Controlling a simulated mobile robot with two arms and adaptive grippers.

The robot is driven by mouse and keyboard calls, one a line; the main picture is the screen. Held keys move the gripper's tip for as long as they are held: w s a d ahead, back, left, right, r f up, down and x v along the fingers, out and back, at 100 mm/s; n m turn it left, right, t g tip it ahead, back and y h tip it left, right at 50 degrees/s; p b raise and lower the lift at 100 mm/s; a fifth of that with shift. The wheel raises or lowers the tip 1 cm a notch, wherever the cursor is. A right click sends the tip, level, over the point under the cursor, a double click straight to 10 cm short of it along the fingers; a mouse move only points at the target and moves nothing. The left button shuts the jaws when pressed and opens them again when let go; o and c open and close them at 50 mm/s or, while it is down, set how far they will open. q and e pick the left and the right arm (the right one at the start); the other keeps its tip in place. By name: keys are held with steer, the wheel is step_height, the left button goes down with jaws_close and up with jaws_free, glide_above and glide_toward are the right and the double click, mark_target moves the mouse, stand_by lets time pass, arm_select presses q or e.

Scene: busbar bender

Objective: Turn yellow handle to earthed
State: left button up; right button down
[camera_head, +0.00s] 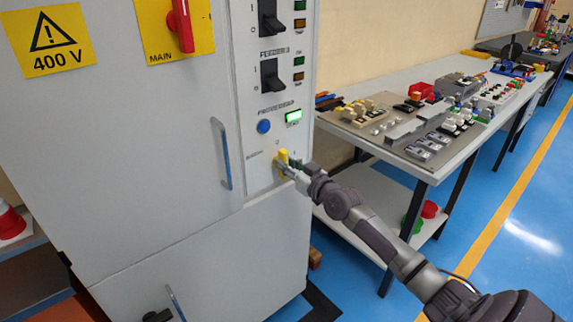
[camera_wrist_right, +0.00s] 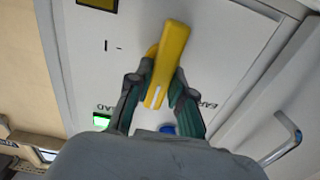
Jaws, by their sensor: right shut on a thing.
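The yellow handle (camera_head: 283,157) sits on the grey cabinet's front, low on the right-hand panel. It also shows large in the right wrist view (camera_wrist_right: 170,60), tilted there, with a white mark near one end. My right gripper (camera_head: 285,169) reaches in from the right and is shut on the handle. In the right wrist view its two fingers (camera_wrist_right: 157,92) sit on either side of the handle. Lettering beside it is partly hidden by the fingers; "EAR" shows by the right finger. My left gripper is not in view.
A blue button (camera_head: 263,127) and a lit green display (camera_head: 293,116) are above the handle. A long blue-grey door handle (camera_head: 222,153) is to its left. A red main switch (camera_head: 181,25) is higher up. A workbench (camera_head: 437,170) with parts stands at right.

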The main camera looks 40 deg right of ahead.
steer(key=m, duration=0.5)
steer(key=shift+d, duration=0.2)
steer(key=m, duration=0.4)
steer(key=shift+d+f+m, duration=0.15)
steer(key=shift+m, duration=0.25)
steer(key=m, duration=0.7)
steer(key=shift+d+f+m+p, duration=0.1)
steer(key=shift+f+m+p, duration=0.2)
steer(key=shift+m, duration=0.3)
steer(key=c, duration=1)
jaws_free()
steer(key=shift+c, duration=0.2)
